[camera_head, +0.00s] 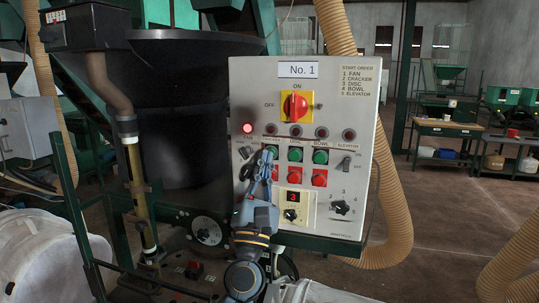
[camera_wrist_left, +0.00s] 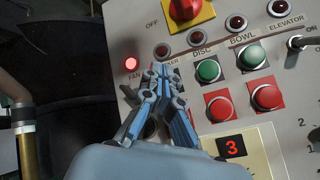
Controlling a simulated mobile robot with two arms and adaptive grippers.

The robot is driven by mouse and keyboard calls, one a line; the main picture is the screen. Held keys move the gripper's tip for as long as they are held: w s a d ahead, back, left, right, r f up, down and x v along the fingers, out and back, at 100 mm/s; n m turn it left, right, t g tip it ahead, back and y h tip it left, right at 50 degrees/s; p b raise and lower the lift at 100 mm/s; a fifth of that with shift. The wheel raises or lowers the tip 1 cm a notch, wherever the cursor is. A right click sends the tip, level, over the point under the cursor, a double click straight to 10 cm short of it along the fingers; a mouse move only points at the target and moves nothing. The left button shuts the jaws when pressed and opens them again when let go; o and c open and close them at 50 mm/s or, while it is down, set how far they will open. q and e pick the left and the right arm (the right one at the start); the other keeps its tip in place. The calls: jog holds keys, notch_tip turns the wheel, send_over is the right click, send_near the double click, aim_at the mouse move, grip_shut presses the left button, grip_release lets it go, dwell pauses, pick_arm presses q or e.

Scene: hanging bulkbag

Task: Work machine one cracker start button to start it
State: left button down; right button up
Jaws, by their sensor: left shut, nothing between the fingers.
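The grey control panel labelled No. 1 (camera_head: 335,215) stands ahead of me. My left gripper (camera_head: 266,156) is shut and empty, its fingertips in front of the cracker column at the left of the button rows. The cracker start button (camera_head: 272,150) shows only as a bit of green beside the fingertips. In the left wrist view the closed fingertips (camera_wrist_left: 163,72) lie just below the partly covered cracker label and hide that button. I cannot tell whether they touch it. The fan lamp (camera_wrist_left: 161,50) glows red. The cracker lamp (camera_head: 271,129) looks dark. My right gripper is not in view.
Disc (camera_wrist_left: 208,70) and bowl (camera_wrist_left: 251,55) green buttons sit to the right, with red buttons below. Above is a red rotary switch (camera_head: 295,105). A red 3 shows on a display (camera_wrist_left: 232,147). A ribbed hose (camera_head: 395,205) hangs at the panel's right.

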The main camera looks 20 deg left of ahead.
pick_arm(q)
jog(key=shift+w, duration=0.1)
dwell(0.7)
jog(key=shift+w, duration=0.35)
jog(key=shift+w+b, duration=0.35)
jog(key=shift+b, duration=0.2)
dwell(0.5)
jog(key=shift+s, duration=0.15)
jog(key=shift+s+p, duration=0.45)
jog(key=shift+s, duration=0.25)
jog(key=s+p, duration=0.2)
jog(key=s, duration=0.3)
jog(key=shift+a, duration=0.1)
